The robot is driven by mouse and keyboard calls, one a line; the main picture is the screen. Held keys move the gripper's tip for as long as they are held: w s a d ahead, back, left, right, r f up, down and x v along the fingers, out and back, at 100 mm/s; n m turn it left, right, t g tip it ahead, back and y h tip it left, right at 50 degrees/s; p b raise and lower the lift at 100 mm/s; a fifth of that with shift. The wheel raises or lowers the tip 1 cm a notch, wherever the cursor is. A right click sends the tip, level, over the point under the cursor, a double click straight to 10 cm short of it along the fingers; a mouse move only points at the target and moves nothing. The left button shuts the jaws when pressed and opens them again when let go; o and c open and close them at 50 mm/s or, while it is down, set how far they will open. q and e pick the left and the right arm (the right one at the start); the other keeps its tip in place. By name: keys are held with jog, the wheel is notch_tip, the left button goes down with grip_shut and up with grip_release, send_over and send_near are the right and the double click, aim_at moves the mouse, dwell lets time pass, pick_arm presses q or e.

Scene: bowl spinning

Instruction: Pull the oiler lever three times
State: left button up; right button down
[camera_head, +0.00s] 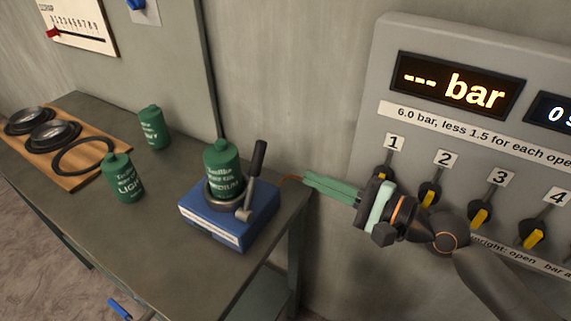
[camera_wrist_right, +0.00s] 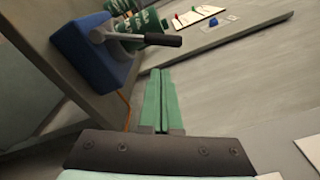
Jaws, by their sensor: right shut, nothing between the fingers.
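The oiler is a blue box (camera_head: 240,229) at the table's right end, with a green oil can marked medium (camera_head: 222,160) seated in its top ring. Its lever (camera_head: 256,166) has a black grip, points up with a slight tilt, and pivots at the box's right front. In the right wrist view the lever (camera_wrist_right: 160,40) and blue box (camera_wrist_right: 85,50) show at upper left. My right gripper (camera_head: 308,181) has green fingers, is shut and empty, and sits right of the lever, apart from it. It also shows in the right wrist view (camera_wrist_right: 160,75). My left gripper is not in view.
Green cans marked light (camera_head: 123,178) and heavy (camera_head: 154,128) stand on the table (camera_head: 150,250). A wooden board (camera_head: 50,165) holds black round parts and a ring. A grey panel (camera_head: 370,95) with yellow-handled valves is at right. A thin orange line runs behind the oiler.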

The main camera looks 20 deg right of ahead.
aim_at(252, 181)
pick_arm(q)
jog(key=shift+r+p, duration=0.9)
pick_arm(e)
jog(key=x, duration=0.9)
jog(key=shift+w+a, duration=0.25)
jog(key=shift+w, duration=0.05)
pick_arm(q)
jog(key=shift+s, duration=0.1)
